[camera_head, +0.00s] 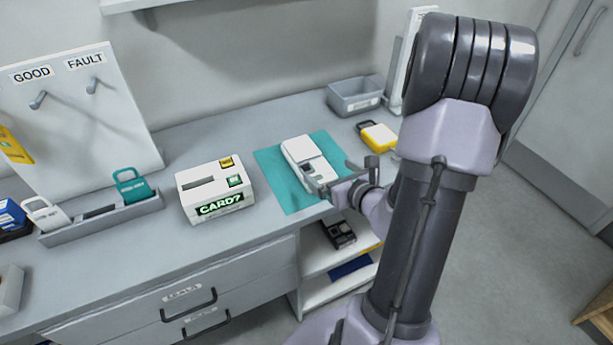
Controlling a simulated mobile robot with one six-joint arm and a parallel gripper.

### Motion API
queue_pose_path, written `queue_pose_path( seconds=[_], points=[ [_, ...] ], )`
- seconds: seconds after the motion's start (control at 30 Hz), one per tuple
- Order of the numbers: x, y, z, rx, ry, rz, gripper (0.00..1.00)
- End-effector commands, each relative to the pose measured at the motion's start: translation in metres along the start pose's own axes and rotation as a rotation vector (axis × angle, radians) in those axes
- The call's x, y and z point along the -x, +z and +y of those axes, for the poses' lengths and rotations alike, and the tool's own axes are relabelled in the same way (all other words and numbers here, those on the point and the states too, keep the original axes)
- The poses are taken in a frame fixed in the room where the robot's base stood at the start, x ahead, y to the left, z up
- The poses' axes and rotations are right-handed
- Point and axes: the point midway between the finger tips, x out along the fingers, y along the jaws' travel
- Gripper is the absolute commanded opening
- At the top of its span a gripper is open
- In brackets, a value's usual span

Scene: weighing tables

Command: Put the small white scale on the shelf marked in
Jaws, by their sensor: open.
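A small white scale (303,153) with a grey display lies on a teal mat (272,168) on the bench. My gripper (333,178) is open at the scale's near right end, with its fingers close to the display; I cannot tell whether they touch it. An open shelf unit (322,262) is under the bench, below my gripper. A black device (338,233) sits on its upper shelf, and a blue piece (350,267) shows lower down. A yellow strip (371,248) is partly hidden by my arm. No "in" marking is readable.
A white box reading "CARD?" (215,190) stands left of the mat. A grey bin (355,96) and a yellow-and-white device (378,136) are at the back right. A tag tray (102,216) and a GOOD/FAULT board (75,110) are at the left. My arm hides the bench's right end.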

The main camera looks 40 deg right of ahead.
Motion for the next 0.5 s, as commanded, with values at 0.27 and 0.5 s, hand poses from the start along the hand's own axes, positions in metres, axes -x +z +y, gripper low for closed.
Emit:
queue_pose_path(
  seconds=[0.27,0.5],
  points=[
    [-0.067,0.0,0.001,0.0,0.001,-0.001,1.0],
    [-0.104,-0.002,0.001,0.002,0.002,-0.003,1.0]
  ],
)
